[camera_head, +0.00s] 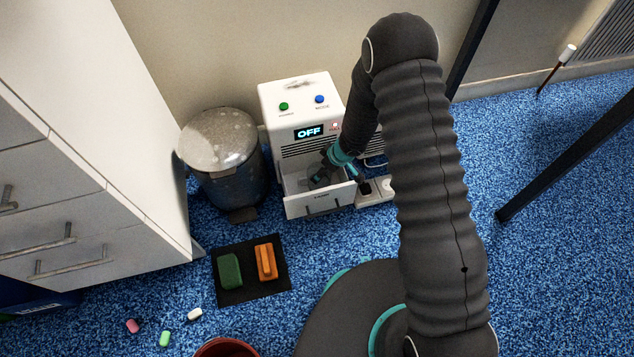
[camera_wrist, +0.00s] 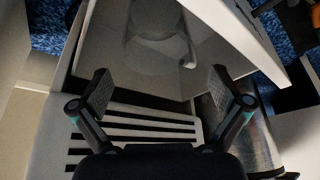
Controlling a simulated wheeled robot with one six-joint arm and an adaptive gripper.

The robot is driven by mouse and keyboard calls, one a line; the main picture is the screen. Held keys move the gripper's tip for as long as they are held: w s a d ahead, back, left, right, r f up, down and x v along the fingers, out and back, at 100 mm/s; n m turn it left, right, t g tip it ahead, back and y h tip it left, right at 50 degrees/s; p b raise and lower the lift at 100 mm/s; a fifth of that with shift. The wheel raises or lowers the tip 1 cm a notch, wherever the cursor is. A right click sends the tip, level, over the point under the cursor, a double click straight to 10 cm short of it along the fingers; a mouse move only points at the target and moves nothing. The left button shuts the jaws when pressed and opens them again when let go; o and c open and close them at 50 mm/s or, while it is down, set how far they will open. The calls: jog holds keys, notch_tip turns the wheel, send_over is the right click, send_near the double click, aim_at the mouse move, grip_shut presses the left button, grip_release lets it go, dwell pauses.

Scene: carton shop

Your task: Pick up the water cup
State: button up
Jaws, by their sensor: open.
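A grey, round water cup (camera_wrist: 152,50) with a small side handle shows in the wrist view, inside the pulled-out drawer (camera_head: 312,206) of a white machine (camera_head: 291,97). It is dim, and its edges blend with the drawer's inside. My gripper (camera_wrist: 161,88) is open and empty, its two fingers apart, with the cup lying beyond the gap between them. In the head view my gripper (camera_head: 325,172) reaches down at the open drawer, and the cup cannot be made out clearly there.
The machine's display reads OFF. A black mat (camera_head: 247,292) holds a green and an orange block. Small capsules (camera_head: 165,338) and a red container (camera_head: 226,347) are nearer.

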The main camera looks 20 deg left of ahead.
jog(key=shift+b+x, duration=0.75)
jog(key=shift+x, duration=2.05)
jog(key=shift+w+r, duration=0.1)
jog(key=shift+w, duration=0.05)
jog(key=c, duration=1.5)
jog(key=shift+r, duration=0.1)
jog(key=shift+d+r, duration=0.3)
jog(key=shift+r, duration=0.2)
jog(key=shift+s+d, duration=0.2)
jog(key=shift+d, duration=0.35)
jog(key=shift+s+d, duration=0.25)
jog(key=shift+d, duration=0.35)
jog(key=shift+s+d+r+p, duration=0.15)
jog(key=shift+r+p, duration=0.95)
jog(key=shift+r, duration=1.2)
jog(key=shift+w+d+r+p, duration=0.15)
jog(key=shift+r+p, duration=0.9)
jog(key=shift+r, duration=1.2)
jog(key=shift+s+d+r+p, duration=0.15)
jog(key=shift+r+p, duration=0.95)
jog(key=shift+r, duration=1.2)
